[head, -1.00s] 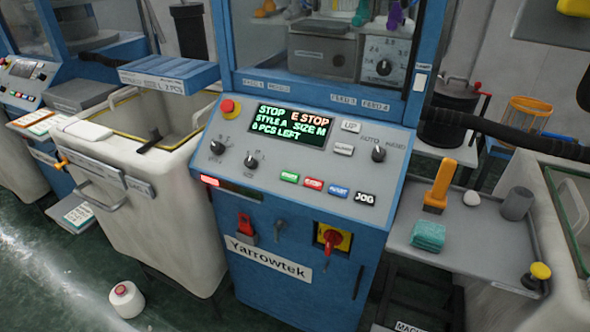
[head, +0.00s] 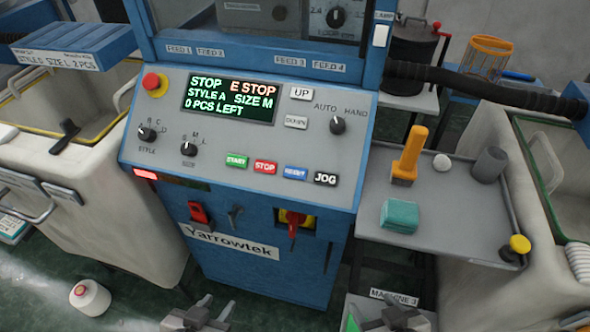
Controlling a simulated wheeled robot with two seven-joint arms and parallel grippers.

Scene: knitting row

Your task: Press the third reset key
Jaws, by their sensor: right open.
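The blue reset key (head: 296,173) sits third in the row on the sloped grey panel of the blue Yarrowtek machine. To its left are the green start key (head: 236,160) and the red stop key (head: 265,167); to its right is the black jog key (head: 325,179). The display (head: 231,99) reads STOP, E STOP, STYLE A, SIZE M, 0 PCS LEFT. My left gripper (head: 214,308) is open and empty at the bottom edge, well below the panel. My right gripper (head: 380,309) is open and empty at the bottom edge, right of the machine's front.
A red emergency button (head: 153,83) is at the panel's upper left. A grey side shelf (head: 455,215) holds an orange-handled tool (head: 409,158) and a teal bundle (head: 399,216). A yarn cone (head: 90,298) stands on the floor.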

